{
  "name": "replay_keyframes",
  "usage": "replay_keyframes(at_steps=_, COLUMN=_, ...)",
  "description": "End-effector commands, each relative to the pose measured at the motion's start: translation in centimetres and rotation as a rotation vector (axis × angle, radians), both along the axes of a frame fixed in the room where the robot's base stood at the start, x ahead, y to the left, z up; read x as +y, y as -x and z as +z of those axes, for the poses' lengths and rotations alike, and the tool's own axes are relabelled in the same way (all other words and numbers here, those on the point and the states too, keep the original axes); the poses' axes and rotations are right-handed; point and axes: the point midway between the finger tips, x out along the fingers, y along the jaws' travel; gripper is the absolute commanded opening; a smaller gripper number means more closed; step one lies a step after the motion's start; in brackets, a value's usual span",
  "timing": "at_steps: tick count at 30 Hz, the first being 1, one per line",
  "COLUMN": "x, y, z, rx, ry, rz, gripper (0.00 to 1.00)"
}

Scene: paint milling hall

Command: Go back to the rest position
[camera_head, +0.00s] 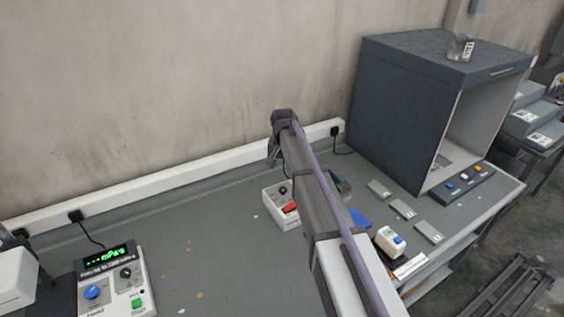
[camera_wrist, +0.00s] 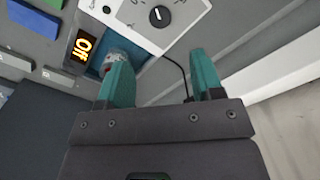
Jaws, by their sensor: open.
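My gripper (camera_wrist: 160,77) shows in the wrist view as two teal fingers set well apart, with nothing held between them. It is over the bench beside a white control box with a black dial (camera_wrist: 158,16). A small part with a worn red and white top (camera_wrist: 117,57) shows at the left finger; I cannot tell whether they touch. In the head view my arm rises across the middle of the picture and hides most of the gripper.
The grey bench (camera_head: 215,250) has free room at left centre. A white box with a red switch (camera_head: 281,207) stands close to my arm. A dark booth (camera_head: 408,95) with a glass (camera_head: 461,47) on top stands right. A digital control unit (camera_head: 112,283) is at left; the wall is behind.

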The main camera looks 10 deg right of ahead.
Motion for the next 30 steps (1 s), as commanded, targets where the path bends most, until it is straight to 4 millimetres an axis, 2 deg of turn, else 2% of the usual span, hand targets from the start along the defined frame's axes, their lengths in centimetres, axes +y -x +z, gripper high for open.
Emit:
replay_keyframes(at_steps=5, x=0.0, y=0.0, z=0.0, rx=0.0, ry=0.0, rz=0.025, gripper=0.61)
replay_keyframes(at_steps=7, x=0.0, y=2.5, z=0.0, rx=0.0, ry=0.0, rz=0.105, gripper=0.61)
replay_keyframes(at_steps=8, x=0.0, y=4.4, z=-0.1, rx=0.0, ry=0.0, rz=0.136, gripper=0.61)
replay_keyframes(at_steps=11, x=0.1, y=12.7, z=-1.4, rx=0.0, ry=0.001, rz=0.246, gripper=0.61)
replay_keyframes(at_steps=12, x=0.1, y=16.3, z=-2.0, rx=0.0, ry=0.001, rz=0.288, gripper=0.61)
replay_keyframes(at_steps=15, x=0.1, y=24.4, z=-3.5, rx=0.0, ry=0.001, rz=0.364, gripper=0.61)
replay_keyframes(at_steps=18, x=0.2, y=29.8, z=-4.6, rx=0.0, ry=0.001, rz=0.393, gripper=0.61)
replay_keyframes(at_steps=21, x=0.2, y=32.1, z=-5.3, rx=0.0, ry=0.001, rz=0.392, gripper=0.61)
replay_keyframes(at_steps=30, x=0.2, y=31.5, z=-5.2, rx=0.0, ry=0.001, rz=0.39, gripper=0.61)
